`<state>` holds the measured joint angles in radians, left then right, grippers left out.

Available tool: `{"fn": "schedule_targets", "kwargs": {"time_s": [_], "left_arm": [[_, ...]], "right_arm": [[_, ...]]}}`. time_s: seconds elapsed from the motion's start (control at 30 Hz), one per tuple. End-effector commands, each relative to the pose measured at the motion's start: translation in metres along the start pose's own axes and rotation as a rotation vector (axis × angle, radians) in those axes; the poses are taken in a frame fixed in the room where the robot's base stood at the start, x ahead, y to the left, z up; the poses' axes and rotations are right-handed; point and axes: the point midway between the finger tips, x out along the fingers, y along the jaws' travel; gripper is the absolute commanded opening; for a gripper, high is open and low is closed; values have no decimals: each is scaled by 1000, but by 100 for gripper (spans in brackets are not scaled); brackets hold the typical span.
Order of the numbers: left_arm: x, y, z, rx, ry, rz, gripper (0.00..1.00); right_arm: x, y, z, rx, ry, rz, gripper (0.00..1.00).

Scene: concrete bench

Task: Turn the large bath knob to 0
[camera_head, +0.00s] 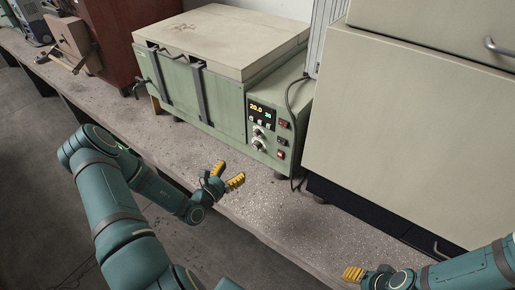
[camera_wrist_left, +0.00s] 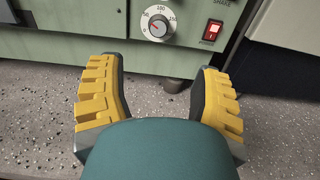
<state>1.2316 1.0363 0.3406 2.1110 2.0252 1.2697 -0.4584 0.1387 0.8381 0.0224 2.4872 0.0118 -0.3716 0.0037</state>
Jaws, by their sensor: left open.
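The bath (camera_head: 215,99) is a pale green box with a cream lid and a control panel at its right end. Two knobs, an upper one (camera_head: 259,132) and a lower one (camera_head: 258,145), sit under the display. In the left wrist view a round silver knob (camera_wrist_left: 157,23) has a white dial marked 100 and 150; its exact setting is unclear. My left gripper (camera_head: 228,177) is open and empty, below and in front of the panel, apart from the knobs. My right gripper (camera_head: 354,273) is at the bottom right, its jaws only partly visible.
The display (camera_head: 262,111) reads 20.0 and 30. Red switches, including a power switch (camera_wrist_left: 212,31), are right of the knobs. A cable hangs beside the panel. A large cream cabinet (camera_head: 410,130) stands to the right. The bench (camera_head: 255,190) is clear before the bath.

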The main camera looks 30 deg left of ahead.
Motion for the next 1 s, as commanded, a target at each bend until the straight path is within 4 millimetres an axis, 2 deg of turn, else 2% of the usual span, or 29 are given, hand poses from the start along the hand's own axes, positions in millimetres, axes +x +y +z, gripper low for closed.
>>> {"fn": "schedule_targets", "kwargs": {"time_s": [0.17, 0.7, 1.0], "left_arm": [[15, 2, 0, 0, -3, 8, 65], [114, 1, 0, -1, -2, 4, 65], [136, 2, 0, -2, 0, 5, 65]], "right_arm": [[0, 0, 0, 0, 0, 0, 47], [5, 2, 1, 0, -1, 1, 47], [6, 2, 1, 0, 0, 1, 47]]}}
